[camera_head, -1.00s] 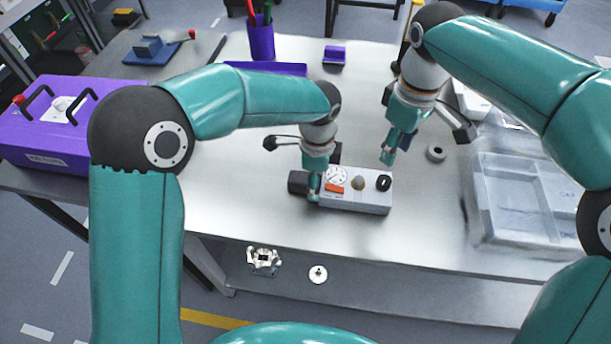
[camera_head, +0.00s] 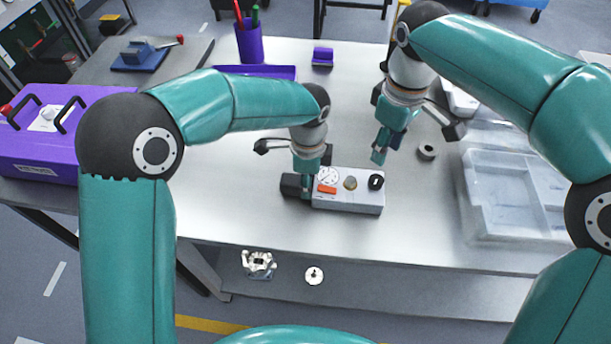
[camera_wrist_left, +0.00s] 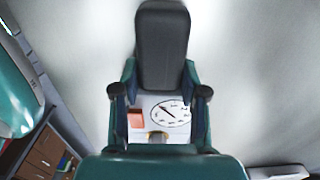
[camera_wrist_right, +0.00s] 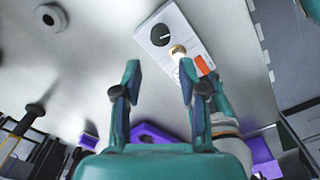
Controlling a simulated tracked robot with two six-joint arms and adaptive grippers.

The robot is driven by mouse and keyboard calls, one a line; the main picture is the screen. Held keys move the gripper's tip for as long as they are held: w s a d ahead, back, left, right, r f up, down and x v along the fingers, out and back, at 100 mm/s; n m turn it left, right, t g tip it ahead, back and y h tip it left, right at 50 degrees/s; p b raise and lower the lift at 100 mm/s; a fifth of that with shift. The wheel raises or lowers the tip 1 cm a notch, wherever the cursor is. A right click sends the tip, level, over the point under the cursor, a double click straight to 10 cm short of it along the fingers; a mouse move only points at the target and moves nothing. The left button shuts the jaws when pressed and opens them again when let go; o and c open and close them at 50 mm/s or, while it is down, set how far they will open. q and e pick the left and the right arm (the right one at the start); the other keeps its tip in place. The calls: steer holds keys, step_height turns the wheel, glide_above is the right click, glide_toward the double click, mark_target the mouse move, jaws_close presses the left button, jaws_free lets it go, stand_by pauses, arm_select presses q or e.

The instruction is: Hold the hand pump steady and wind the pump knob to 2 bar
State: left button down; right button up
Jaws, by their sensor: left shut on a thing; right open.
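The hand pump is a light grey box (camera_head: 348,204) near the table's front edge, with a white dial gauge (camera_head: 328,175), a red-orange label, a brass fitting (camera_head: 350,183) and a black pump knob (camera_head: 376,182) at its right end. A black block (camera_head: 291,185) sticks out at its left end. My left gripper (camera_head: 306,188) is shut on this black block, which also shows between its fingers in the left wrist view (camera_wrist_left: 163,45). My right gripper (camera_head: 379,157) is open and empty behind the knob, apart from it. The right wrist view shows the knob (camera_wrist_right: 160,35) beyond the fingers. The gauge reading is too small to tell.
A grey ring (camera_head: 427,152) lies right of my right gripper. A clear tray (camera_head: 480,233) stands at the right. A purple case (camera_head: 50,165) is at the left, a purple pen cup (camera_head: 249,45) at the back. The table in front of the pump is clear.

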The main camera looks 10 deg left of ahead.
mark_target(377, 179)
steer(key=o, duration=0.3)
step_height(377, 179, down, 10)
steer(key=n, duration=0.3)
steer(key=shift+n, duration=0.4)
jaws_close()
stand_by(0.4)
